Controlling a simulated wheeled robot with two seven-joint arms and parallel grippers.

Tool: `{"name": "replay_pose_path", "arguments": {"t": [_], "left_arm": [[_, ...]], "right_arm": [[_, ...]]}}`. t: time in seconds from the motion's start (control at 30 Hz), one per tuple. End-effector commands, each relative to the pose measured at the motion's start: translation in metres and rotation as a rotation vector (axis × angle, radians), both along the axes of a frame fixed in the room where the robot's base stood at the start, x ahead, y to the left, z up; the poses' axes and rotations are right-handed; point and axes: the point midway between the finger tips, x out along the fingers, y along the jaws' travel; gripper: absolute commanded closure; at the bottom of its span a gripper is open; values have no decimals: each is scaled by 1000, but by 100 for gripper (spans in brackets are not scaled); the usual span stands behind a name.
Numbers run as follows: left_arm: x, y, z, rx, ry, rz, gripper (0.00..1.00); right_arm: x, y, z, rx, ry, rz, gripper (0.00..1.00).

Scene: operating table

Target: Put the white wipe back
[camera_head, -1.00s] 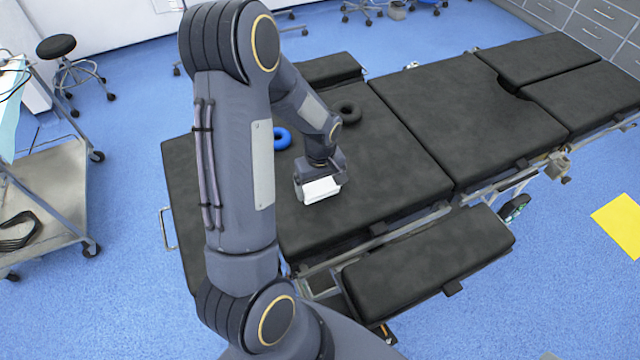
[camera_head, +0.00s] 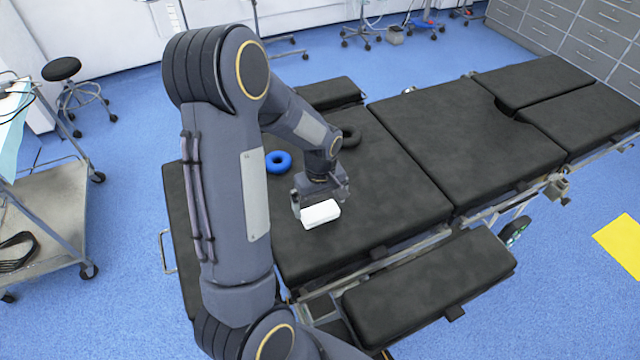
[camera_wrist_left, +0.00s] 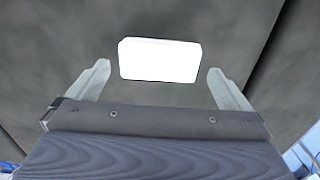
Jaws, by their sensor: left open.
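The white wipe (camera_head: 320,214) is a plain white rectangular block. It rests on the black padding of the operating table (camera_head: 400,205). My left gripper (camera_head: 320,198) is open and empty, just above and behind the wipe in the head view. In the left wrist view the wipe (camera_wrist_left: 160,60) lies crosswise beyond the two spread fingers, with a gap on each side. Neither finger appears to touch it. My right gripper is in no view.
A blue ring (camera_head: 278,162) and a black ring (camera_head: 349,139) lie on the padding behind the gripper. A grey trolley (camera_head: 50,205) stands at the left, with a light blue cloth on its top. The padding to the right of the wipe is clear.

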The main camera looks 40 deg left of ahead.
Motion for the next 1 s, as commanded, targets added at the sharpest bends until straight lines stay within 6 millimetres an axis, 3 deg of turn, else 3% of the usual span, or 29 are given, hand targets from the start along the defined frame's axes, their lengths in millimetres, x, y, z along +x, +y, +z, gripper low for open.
{"name": "replay_pose_path", "arguments": {"t": [0.1,0.3,0.57,0.73,0.9,1.0], "left_arm": [[1,0,29,2,-8,0,0],[1,0,68,1,-5,0,0],[-4,-3,95,-14,-18,-21,0],[-37,-30,133,-97,-144,-197,0],[-94,-75,170,-150,-354,-503,0],[-124,-97,179,-138,-465,-668,0]], "right_arm": [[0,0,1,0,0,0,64],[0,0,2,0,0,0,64],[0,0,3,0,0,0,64],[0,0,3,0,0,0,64],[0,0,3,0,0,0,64],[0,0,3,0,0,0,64]]}}
